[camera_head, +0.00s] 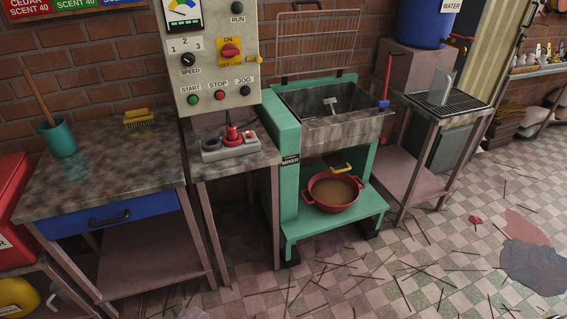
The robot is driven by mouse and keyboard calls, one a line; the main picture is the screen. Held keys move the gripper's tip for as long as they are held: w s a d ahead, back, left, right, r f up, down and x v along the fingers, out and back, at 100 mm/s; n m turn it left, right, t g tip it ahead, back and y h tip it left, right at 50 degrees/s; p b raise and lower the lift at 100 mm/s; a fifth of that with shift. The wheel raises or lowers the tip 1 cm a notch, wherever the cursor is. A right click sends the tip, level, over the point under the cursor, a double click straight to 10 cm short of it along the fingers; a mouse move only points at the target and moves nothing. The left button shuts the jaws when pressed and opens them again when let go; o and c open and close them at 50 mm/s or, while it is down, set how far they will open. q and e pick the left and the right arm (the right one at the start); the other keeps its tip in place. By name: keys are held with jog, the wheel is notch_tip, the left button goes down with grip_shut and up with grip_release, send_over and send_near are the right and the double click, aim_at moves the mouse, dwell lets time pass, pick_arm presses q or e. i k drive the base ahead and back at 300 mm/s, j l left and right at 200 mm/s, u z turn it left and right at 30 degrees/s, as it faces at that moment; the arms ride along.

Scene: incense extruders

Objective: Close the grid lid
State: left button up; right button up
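The grid lid (318,42) is a thin wire grid standing raised and roughly upright behind the green mixer. Its lower edge meets the back rim of the mixer's grey trough (338,130). The trough is open at the top, and a metal mixing paddle (331,103) shows inside it. The mixer's green frame (284,150) bears a "MIXER" label on its left side. The trough's bottom is partly hidden by its front wall. Neither of my grippers is in view.
A control panel (214,60) stands left of the mixer, above a small table with a red-button box (230,143). A red pan (332,192) rests on the mixer's lower shelf. A grate-topped stand (455,102) is at right. Sticks litter the tiled floor (400,270) in front.

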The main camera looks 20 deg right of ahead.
aim_at(285, 78)
jog(key=z, duration=0.45)
jog(key=i+l+z, duration=0.55)
jog(key=l+z, duration=0.15)
jog(key=i+l+z, duration=0.2)
jog(key=i+z, duration=0.15)
